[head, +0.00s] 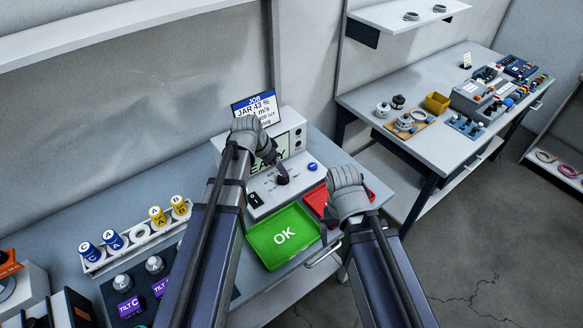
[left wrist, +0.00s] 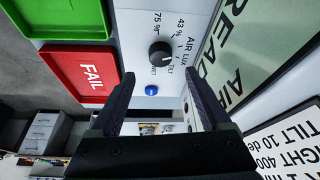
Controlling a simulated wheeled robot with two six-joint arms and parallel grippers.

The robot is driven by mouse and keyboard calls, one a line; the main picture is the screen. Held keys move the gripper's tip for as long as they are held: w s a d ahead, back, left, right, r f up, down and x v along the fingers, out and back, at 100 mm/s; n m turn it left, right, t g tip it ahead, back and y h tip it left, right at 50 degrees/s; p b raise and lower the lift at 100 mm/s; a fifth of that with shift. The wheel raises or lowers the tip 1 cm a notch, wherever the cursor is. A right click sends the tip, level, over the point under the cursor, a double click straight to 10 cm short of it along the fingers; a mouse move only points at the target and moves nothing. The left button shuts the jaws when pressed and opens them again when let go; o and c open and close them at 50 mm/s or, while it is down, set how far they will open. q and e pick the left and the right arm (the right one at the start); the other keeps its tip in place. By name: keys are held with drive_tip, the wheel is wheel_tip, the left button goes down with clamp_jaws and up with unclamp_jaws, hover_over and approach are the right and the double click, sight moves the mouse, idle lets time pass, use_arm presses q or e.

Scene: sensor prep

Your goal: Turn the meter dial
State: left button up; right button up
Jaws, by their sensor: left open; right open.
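The meter (head: 262,150) stands at the back of the near bench, with a screen and a sloped front panel. Its black round dial (left wrist: 160,52) with a white pointer mark sits among printed labels, including "AIR", "LUX", "43 %" and "75 %". In the head view the dial (head: 282,180) is partly hidden by my left gripper (head: 276,163). That gripper is open above the panel. In the left wrist view its fingers (left wrist: 159,76) are spread with the dial showing past their tips, apparently not touched. My right gripper (head: 326,232) is open and empty by the trays.
A blue button (left wrist: 152,90) is beside the dial. A green OK tray (head: 262,252) and a red FAIL tray (left wrist: 72,88) lie in front of the meter. A job card (head: 254,104) stands behind it. A rack (head: 140,238) of yellow and blue jars is at left.

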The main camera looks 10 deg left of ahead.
sight(282, 177)
use_arm(q)
drive_tip(key=shift+w, duration=0.1)
drive_tip(key=b+x, duration=0.7)
drive_tip(key=shift+w+d+f, duration=0.1)
drive_tip(key=shift+w+f, duration=0.05)
drive_tip(key=shift+f, duration=0.2)
drive_tip(key=shift+c, duration=0.3)
clamp_jaws()
idle(0.3)
